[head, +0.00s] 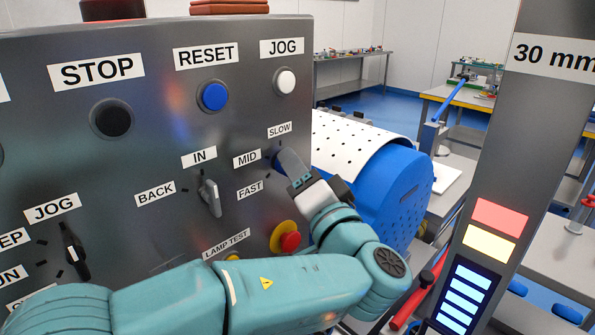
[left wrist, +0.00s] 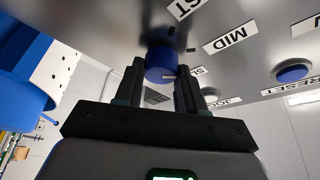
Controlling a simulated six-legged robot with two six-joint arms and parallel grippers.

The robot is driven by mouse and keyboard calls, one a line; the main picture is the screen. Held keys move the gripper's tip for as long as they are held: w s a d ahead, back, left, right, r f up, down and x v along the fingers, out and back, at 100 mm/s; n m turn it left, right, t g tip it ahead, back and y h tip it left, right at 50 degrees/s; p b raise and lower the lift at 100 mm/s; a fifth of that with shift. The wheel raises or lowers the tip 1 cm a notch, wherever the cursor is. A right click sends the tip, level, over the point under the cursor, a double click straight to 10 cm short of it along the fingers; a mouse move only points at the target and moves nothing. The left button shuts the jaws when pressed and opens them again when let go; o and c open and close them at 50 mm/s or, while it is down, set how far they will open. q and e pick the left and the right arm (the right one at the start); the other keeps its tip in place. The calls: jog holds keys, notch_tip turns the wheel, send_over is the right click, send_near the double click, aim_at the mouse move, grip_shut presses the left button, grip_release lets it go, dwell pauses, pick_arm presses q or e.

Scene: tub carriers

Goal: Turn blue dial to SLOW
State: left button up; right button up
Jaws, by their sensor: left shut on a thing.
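The blue dial (head: 279,160) is on the grey control panel, mostly hidden by my gripper in the head view. The labels SLOW (head: 279,130), MID (head: 246,159) and FAST (head: 250,190) stand around it. My left gripper (head: 290,167) is shut on the dial. In the left wrist view the blue dial (left wrist: 161,62) sits between the two dark fingers, and the SLOW label (left wrist: 198,71) is partly hidden behind the right finger. I cannot tell for sure which label the dial points to. My right gripper is not in view.
A red mushroom button (head: 290,241) on a yellow collar is just below my left gripper. A BACK/IN switch (head: 211,197) is to the left. A blue drum (head: 390,185) with a perforated white cover is beside the panel, and a light column (head: 500,190) stands at right.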

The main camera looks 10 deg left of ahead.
pick_arm(q)
jog(key=shift+r+m+g+h+p, duration=0.1)
jog(key=shift+m+g+h+p, duration=0.55)
jog(key=shift+m, duration=1)
jog(key=shift+m+g+h+p, duration=0.15)
jog(key=shift+m+h+p, duration=0.2)
jog(key=shift+m+p, duration=1)
jog(key=shift+r+m+g+h+p, duration=0.1)
jog(key=shift+m+g+h+p, duration=0.35)
jog(key=shift+m, duration=1.55)
jog(key=shift+f, duration=0.15)
jog(key=o, duration=1.1)
jog(key=shift+c, duration=0.2)
